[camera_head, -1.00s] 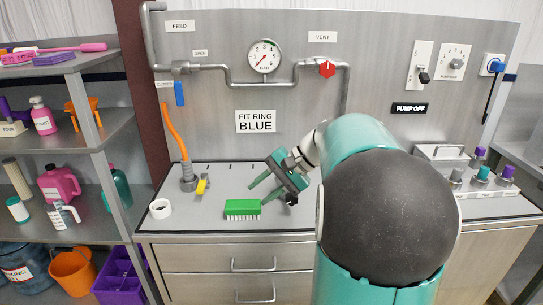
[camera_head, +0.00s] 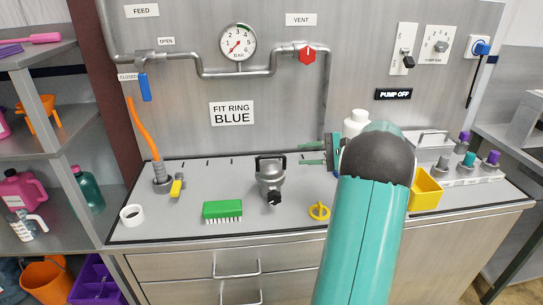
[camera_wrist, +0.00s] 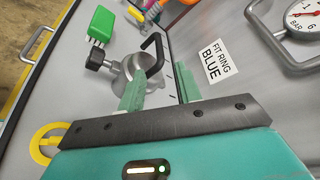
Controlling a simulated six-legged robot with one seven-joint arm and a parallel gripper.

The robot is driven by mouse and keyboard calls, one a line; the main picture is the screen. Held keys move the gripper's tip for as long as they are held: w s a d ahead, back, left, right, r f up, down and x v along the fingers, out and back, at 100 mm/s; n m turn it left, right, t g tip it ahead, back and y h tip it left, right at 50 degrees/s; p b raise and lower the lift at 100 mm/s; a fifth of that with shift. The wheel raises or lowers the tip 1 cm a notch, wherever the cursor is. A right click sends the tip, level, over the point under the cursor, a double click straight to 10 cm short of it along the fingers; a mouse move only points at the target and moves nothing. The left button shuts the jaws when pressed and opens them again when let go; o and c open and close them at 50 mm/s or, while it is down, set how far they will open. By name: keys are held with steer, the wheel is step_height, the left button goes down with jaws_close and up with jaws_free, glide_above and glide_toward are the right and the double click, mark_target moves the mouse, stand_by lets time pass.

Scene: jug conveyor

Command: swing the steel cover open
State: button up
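A round steel housing with a steel cover (camera_head: 270,170) stands at the middle of the bench, with a dark bar handle on top and a black knob (camera_head: 273,197) low at its front. The cover appears shut. In the wrist view the cover (camera_wrist: 137,68) lies beyond my fingertips, with its dark handle arching at its right side. My gripper (camera_head: 312,154) is to the right of the housing, its two green fingers pointing left, apart and empty. In the wrist view my gripper (camera_wrist: 160,92) also shows a clear gap between its fingers.
A green brush (camera_head: 222,209) lies left of the housing and a yellow ring (camera_head: 319,211) to its right. A white ring (camera_head: 132,215) and an orange hose (camera_head: 145,130) are at the left. A yellow bin (camera_head: 425,190) stands right. The gauge panel rises behind.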

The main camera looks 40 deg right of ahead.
mark_target(278, 156)
steer(key=x, duration=1.1)
steer(key=shift+w+a, duration=0.15)
steer(key=shift+a, duration=0.05)
jaws_close()
